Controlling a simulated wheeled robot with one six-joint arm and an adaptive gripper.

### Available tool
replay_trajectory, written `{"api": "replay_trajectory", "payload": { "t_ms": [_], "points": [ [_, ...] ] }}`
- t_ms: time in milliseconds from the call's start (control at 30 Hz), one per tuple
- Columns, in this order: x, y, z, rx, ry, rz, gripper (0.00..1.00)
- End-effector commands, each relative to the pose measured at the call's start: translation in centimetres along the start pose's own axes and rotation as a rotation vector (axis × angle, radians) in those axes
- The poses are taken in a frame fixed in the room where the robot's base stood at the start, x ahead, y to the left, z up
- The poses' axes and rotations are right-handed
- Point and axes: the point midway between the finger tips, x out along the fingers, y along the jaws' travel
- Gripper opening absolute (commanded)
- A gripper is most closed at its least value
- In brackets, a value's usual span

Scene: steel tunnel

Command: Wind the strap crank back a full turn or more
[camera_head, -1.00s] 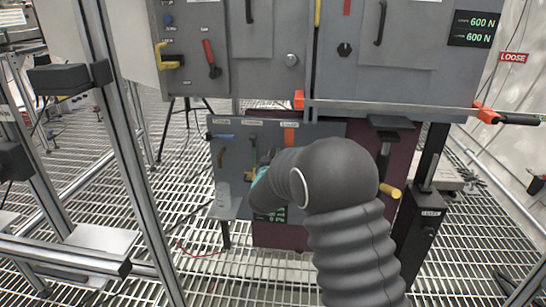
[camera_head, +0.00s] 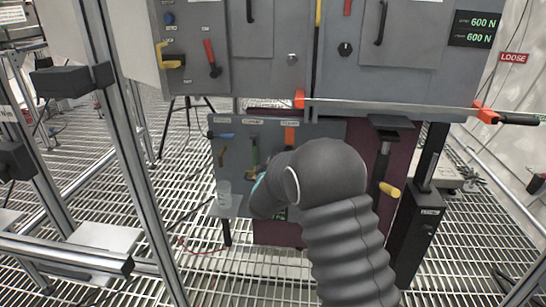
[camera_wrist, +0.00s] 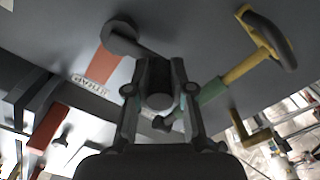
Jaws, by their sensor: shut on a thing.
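In the wrist view, my gripper (camera_wrist: 160,85) is shut on the dark round grip (camera_wrist: 159,101) of the strap crank. The crank's arm runs up and left to a grey round hub (camera_wrist: 121,29). An orange strip (camera_wrist: 107,59) with a label that seems to read STRAP lies beside it. In the head view, my arm hides the crank and most of the gripper. The orange strip (camera_head: 290,135) shows on the lower grey panel (camera_head: 226,187) just above my arm.
A green and yellow crank (camera_wrist: 238,70) with a black grip is close to the right of my gripper. A red handle (camera_wrist: 46,131) is at lower left. A yellow-ended lever (camera_head: 389,189) stands right of my arm. A display reads 600 N twice; a sign (camera_head: 513,57) reads LOOSE.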

Motion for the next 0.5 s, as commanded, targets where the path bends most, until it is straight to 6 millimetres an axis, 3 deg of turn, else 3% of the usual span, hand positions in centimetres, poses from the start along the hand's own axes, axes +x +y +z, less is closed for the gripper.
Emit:
{"api": "replay_trajectory", "payload": {
  "t_ms": [500],
  "points": [
    [0.0,-0.8,2.2,-0.472,-0.001,-0.003,0.0]
  ]
}}
